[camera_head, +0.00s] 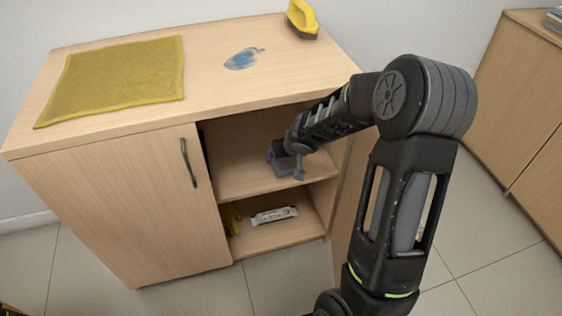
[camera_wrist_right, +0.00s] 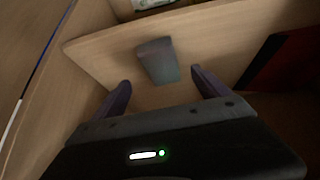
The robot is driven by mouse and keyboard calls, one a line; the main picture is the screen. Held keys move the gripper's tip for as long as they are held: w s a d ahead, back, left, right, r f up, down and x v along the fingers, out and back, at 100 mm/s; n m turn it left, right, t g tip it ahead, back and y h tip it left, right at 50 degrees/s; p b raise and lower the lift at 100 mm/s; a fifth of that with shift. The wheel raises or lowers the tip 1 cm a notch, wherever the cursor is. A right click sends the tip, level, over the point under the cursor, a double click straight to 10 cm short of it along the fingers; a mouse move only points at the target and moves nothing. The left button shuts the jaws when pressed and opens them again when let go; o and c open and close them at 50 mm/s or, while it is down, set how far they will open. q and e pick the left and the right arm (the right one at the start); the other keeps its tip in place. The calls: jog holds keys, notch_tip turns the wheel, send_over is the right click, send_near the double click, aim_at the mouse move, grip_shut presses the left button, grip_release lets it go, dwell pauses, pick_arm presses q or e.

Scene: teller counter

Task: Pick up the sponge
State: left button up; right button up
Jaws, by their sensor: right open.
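A grey-green block that looks like the sponge (camera_wrist_right: 158,60) sits on the cabinet shelf in the right wrist view, just beyond and between my fingertips, with gaps on both sides. My right gripper (camera_wrist_right: 160,88) is open and empty, facing the block. In the head view my right gripper (camera_head: 287,168) reaches into the open cabinet bay at the upper shelf (camera_head: 235,183). The sponge cannot be told apart from the dark gripper there. My left gripper is not in view.
The left door (camera_head: 110,205) is shut. A white packet (camera_head: 274,215) and a yellow item (camera_head: 231,220) lie below. A dark red object (camera_wrist_right: 290,62) is at the wrist view's right.

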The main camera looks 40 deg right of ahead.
aim_at(286, 167)
jog(key=shift+x, duration=0.95)
jog(key=shift+a+b+x, duration=0.2)
jog(key=shift+b+x, duration=0.65)
jog(key=shift+x, duration=1.8)
jog(key=shift+c, duration=0.5)
jog(key=c, duration=1.3)
